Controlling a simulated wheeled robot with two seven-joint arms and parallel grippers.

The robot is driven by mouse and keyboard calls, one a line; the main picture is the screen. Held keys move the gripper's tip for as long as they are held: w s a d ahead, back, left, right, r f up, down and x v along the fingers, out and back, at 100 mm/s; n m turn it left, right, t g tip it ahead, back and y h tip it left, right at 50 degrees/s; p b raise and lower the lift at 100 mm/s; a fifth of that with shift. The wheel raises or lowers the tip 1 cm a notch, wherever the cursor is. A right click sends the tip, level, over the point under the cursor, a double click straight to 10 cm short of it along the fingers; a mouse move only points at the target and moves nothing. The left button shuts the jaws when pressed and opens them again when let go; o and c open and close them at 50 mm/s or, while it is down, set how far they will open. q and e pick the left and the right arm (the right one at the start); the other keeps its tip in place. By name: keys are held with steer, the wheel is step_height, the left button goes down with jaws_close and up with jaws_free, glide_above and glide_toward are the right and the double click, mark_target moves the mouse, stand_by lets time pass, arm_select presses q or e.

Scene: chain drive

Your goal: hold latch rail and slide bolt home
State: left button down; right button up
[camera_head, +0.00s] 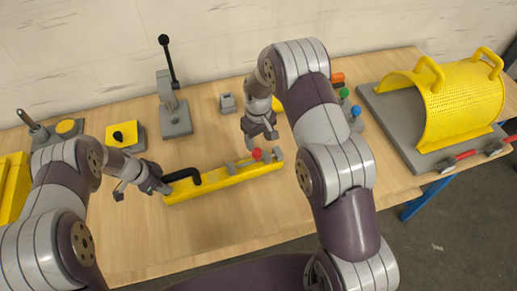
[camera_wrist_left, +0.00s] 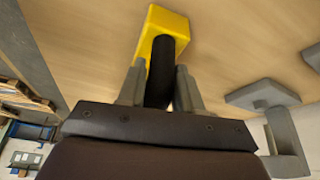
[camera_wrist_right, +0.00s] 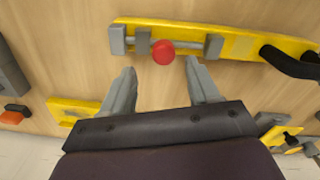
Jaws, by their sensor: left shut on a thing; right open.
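The yellow latch rail (camera_head: 222,185) lies on the table in front of me, with a black handle (camera_head: 187,174) at its left end. My left gripper (camera_head: 163,184) is shut on this black handle, which stands between its fingers in the left wrist view (camera_wrist_left: 162,75). The bolt with a red knob (camera_head: 256,153) sits in grey brackets near the rail's right end; the right wrist view shows the red knob (camera_wrist_right: 162,52) beside a grey bracket. My right gripper (camera_wrist_right: 160,80) is open and empty, its fingertips just short of the rail near the knob.
A lever stand (camera_head: 175,118), a yellow box with a black knob (camera_head: 125,135) and a small grey block (camera_head: 228,102) stand behind the rail. Green and blue buttons (camera_head: 350,104) and a yellow mesh guard (camera_head: 455,105) are at the right. Bare table lies in front of the rail.

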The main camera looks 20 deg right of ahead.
mark_target(259, 151)
step_height(259, 151, up, 4)
steer(key=shift+r, duration=0.2)
arm_select(q)
steer(key=c, duration=0.7)
jaws_free()
steer(key=shift+r, duration=0.1)
